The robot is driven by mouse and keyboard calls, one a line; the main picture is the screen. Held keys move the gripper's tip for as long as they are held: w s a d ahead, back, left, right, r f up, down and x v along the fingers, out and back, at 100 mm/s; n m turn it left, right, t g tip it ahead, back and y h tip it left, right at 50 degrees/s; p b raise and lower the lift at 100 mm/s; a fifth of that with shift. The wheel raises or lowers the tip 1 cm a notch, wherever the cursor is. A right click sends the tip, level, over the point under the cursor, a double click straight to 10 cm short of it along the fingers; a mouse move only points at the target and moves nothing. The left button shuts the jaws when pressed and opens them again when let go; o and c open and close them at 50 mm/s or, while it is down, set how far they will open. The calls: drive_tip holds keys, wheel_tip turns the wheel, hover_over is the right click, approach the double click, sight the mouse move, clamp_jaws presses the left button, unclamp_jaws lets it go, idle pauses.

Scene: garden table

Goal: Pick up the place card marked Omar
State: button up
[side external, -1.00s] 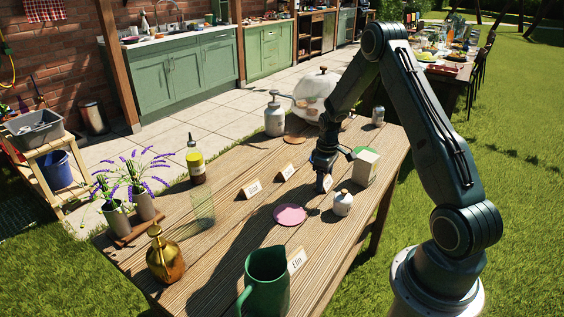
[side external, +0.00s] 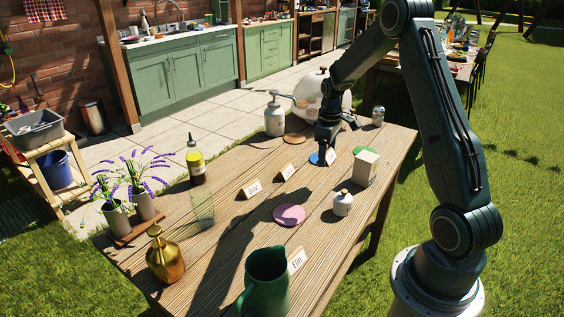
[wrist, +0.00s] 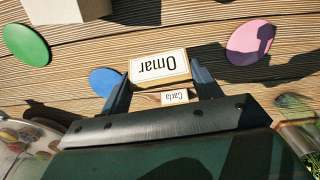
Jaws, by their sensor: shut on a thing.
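The white place card marked Omar (wrist: 158,66) sits between the fingers of my gripper (wrist: 160,80) in the wrist view, its name upside down and its face unobstructed. In the side view my gripper (side external: 328,146) is shut on this card (side external: 331,156) and holds it above the table, close to the blue disc (side external: 316,159). A smaller-looking card marked Carla (wrist: 175,97) shows below and beyond it in the wrist view.
Two other cards (side external: 251,189) (side external: 287,171) and one reading Elin (side external: 297,260) stand on the table. The pink disc (side external: 289,215) lies flat.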

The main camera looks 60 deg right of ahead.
wheel_tip(320, 180, up, 10)
drive_tip(key=shift+f, duration=0.1)
idle(0.8)
